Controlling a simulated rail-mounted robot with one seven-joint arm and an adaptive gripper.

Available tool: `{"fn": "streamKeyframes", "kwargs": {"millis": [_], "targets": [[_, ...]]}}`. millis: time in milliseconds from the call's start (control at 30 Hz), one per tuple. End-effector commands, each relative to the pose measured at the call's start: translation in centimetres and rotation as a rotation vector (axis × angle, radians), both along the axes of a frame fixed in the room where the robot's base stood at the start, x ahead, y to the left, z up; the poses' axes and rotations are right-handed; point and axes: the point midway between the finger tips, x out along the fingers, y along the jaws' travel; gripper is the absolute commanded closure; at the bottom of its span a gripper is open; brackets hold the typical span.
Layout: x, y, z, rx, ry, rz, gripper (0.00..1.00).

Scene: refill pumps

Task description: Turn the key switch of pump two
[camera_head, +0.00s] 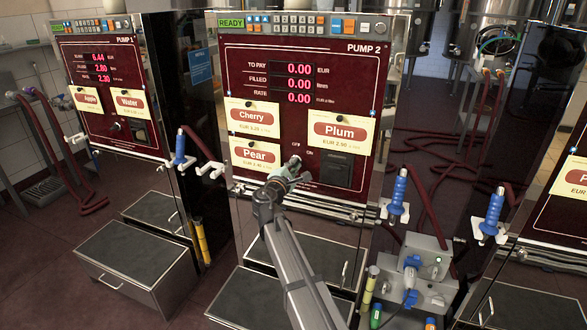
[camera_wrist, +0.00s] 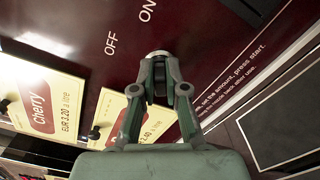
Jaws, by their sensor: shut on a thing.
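Pump 2 (camera_head: 360,48) has a dark red front panel with a green READY display and zeros in its three red readouts. Its key switch (camera_head: 295,160) sits low on the panel, under the OFF and ON labels. In the wrist view the switch shows as a silver round collar (camera_wrist: 158,54) between my fingertips. My gripper (camera_head: 290,168) is at the switch. In the wrist view my gripper (camera_wrist: 160,85) has its fingers closed in on the dark key at the collar. The key is mostly hidden by the fingers, so its exact angle cannot be told.
Cards for Cherry (camera_head: 252,116), Plum (camera_head: 338,130) and Pear (camera_head: 256,154) hang around the switch. A dark slot panel (camera_head: 337,167) is right of it. Blue nozzles (camera_head: 398,192) hang to the right, near a grey socket box (camera_head: 425,256). Pump 1 (camera_head: 105,70) stands left.

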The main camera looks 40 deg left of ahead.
Motion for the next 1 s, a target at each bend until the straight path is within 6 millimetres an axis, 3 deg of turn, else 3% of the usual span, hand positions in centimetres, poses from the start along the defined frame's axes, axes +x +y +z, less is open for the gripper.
{"fn": "streamKeyframes", "kwargs": {"millis": [167,200,267,667,1000], "targets": [[0.1,0.0,0.1,0.002,0.000,-0.001,1.00],[0.1,0.0,0.1,0.002,0.000,-0.001,0.81],[0.1,0.0,0.1,0.002,0.000,-0.001,0.62],[-0.5,-0.2,0.0,0.000,0.000,0.000,0.62],[-5.6,-2.0,0.0,0.000,0.000,0.001,0.62]]}}
